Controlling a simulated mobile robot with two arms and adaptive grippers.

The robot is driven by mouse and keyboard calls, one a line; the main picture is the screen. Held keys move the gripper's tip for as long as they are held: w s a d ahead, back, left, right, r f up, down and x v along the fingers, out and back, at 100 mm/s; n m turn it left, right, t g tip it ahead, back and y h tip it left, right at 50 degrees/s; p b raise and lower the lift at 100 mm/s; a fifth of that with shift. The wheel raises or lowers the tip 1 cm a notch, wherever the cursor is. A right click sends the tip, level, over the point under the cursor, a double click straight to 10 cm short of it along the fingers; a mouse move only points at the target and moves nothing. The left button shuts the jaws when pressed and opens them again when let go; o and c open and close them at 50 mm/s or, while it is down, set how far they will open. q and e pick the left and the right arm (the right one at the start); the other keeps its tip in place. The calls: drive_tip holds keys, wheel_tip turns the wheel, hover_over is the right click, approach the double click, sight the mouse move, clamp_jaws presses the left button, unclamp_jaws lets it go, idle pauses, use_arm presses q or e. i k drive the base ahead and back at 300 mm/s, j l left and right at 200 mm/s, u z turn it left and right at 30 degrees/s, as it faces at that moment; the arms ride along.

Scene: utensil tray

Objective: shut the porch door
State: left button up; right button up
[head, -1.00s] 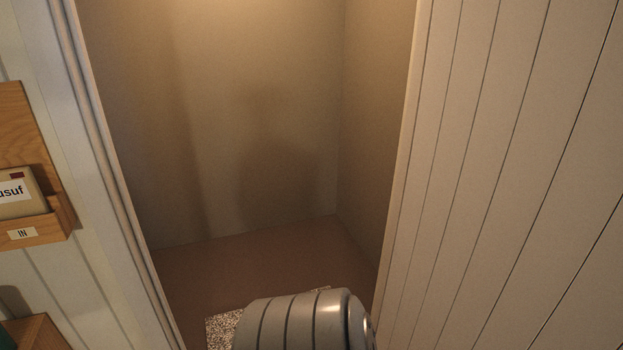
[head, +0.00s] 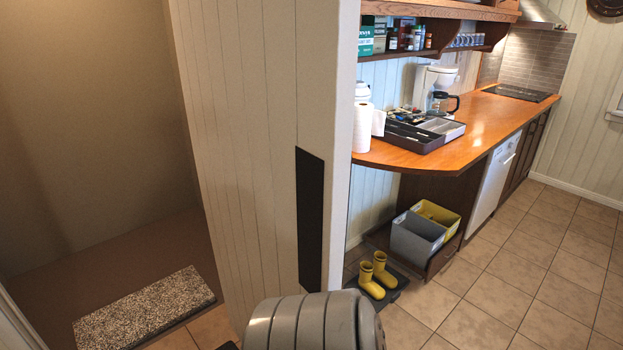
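The porch door (head: 248,130) is a pale, planked panel in the middle of the head view. It stands open, with a dark plate (head: 310,220) low on its face near the right edge. To its left the porch doorway is open, showing a dim room with a brown floor (head: 60,260). A strip of pale door frame (head: 18,325) shows at the lower left. Neither of my grippers is in view. A grey rounded part of my own body is at the bottom centre, in front of the door's lower end.
A speckled mat (head: 145,307) lies in the doorway. Right of the door are a wooden counter (head: 480,120) with a utensil tray (head: 405,135), grey and yellow bins (head: 418,238) and yellow boots (head: 378,275) on a dark mat. The tiled floor (head: 530,270) at right is clear.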

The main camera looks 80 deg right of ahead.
sight(269, 87)
drive_tip(key=k+l+z, duration=0.3)
drive_tip(key=l, duration=0.3)
drive_tip(key=k+l+z, duration=0.1)
drive_tip(key=l, duration=0.25)
drive_tip(key=k+l+z, duration=0.3)
drive_tip(key=l, duration=0.4)
drive_tip(key=k+l+z, duration=0.15)
drive_tip(key=l, duration=0.9)
drive_tip(key=i, duration=0.05)
